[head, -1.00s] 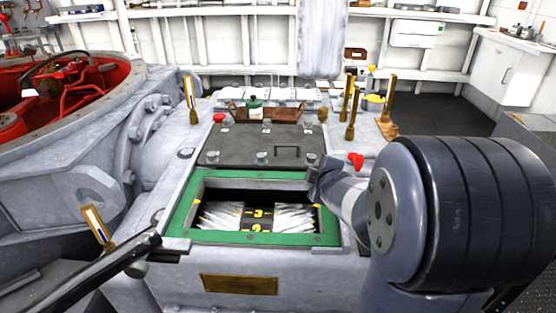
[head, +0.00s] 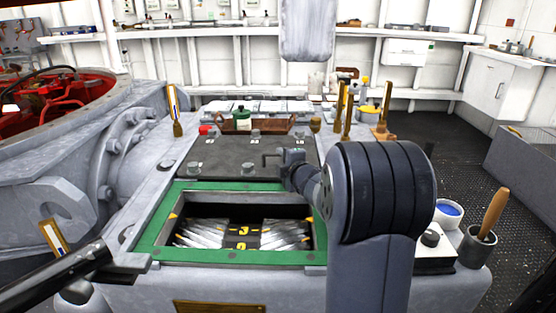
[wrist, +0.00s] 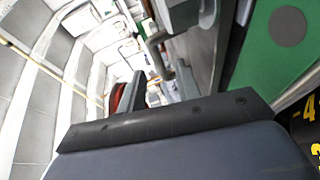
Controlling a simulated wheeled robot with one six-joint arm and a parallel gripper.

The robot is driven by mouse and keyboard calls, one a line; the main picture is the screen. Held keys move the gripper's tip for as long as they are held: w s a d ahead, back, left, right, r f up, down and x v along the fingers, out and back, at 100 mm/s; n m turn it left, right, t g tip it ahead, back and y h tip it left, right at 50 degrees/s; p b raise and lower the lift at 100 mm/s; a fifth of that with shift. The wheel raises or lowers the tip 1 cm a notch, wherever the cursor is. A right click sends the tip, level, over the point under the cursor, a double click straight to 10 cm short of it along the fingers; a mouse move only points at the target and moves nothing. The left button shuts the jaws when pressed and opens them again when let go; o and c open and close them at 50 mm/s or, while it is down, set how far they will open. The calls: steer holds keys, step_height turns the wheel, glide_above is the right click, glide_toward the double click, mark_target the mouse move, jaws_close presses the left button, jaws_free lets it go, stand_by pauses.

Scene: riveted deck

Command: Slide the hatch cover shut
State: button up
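The hatch cover (head: 228,160) is a dark grey flat plate with several round knobs along its edges. It lies behind the hatch opening, which is uncovered. My gripper (head: 288,160) is at the right part of the cover, just behind the frame's back right corner. A small bracket shape shows at its tip; I cannot tell whether they touch. The wrist view shows the green frame (wrist: 262,75) at right and a grey bar (wrist: 160,45) ahead. The finger gap is unclear.
A brown tray (head: 274,126) and a green bottle (head: 242,119) stand behind the cover. Upright brass levers (head: 347,112) rise at the back right. A blue-filled pot (head: 448,212) and a brush holder (head: 478,246) stand at right. A dark bar (head: 60,282) crosses the front left.

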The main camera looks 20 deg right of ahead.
steer(key=shift+w+f, duration=0.15)
steer(key=shift+w, duration=0.7)
steer(key=shift+w+f, duration=0.15)
steer(key=shift+w, duration=0.65)
steer(key=shift+c, duration=0.4)
jaws_close()
